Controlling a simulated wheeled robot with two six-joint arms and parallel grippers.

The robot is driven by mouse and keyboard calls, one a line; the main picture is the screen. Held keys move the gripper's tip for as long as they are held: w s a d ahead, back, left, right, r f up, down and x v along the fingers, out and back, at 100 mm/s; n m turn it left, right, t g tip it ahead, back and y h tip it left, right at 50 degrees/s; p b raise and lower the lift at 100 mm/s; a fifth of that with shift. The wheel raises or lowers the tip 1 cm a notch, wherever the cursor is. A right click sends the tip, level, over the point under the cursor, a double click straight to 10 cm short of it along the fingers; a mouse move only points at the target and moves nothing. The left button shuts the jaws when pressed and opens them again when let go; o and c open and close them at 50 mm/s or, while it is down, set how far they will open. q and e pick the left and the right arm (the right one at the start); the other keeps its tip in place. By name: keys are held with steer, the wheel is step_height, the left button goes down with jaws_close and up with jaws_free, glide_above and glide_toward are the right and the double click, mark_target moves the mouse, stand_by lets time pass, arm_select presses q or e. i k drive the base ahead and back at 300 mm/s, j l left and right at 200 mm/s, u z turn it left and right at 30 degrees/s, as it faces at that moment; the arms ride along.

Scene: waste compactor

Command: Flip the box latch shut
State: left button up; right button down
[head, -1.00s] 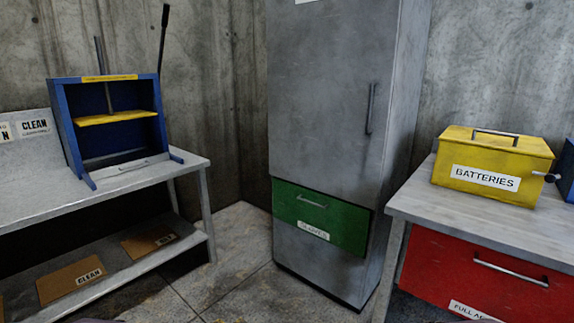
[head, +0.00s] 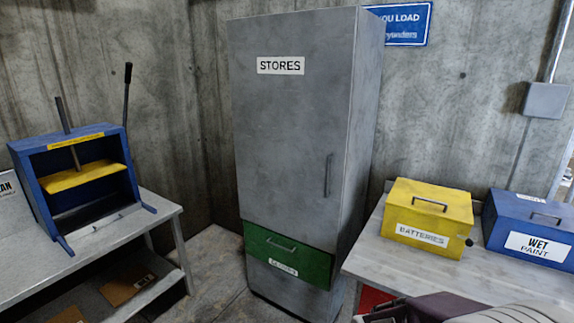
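The yellow box labelled BATTERIES (head: 428,217) stands on the grey bench at the right, with its lid down and a handle on top. A small dark knob (head: 469,242) sticks out at its right end, low on the front corner. It looks like the latch's end, but it is too small to tell the latch's position. A blue box labelled WET PAINT (head: 530,230) stands just right of it. Part of my arm shows at the bottom right, below the boxes and apart from them. I cannot see the fingers of either gripper.
A tall grey STORES cabinet (head: 285,130) with a green drawer (head: 310,265) stands in the middle. A blue press with a yellow plate (head: 85,177) stands on the left bench (head: 160,212). The right bench top (head: 385,258) is clear in front of the boxes.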

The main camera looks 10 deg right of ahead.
mark_target(469, 242)
steer(key=z, duration=1.65)
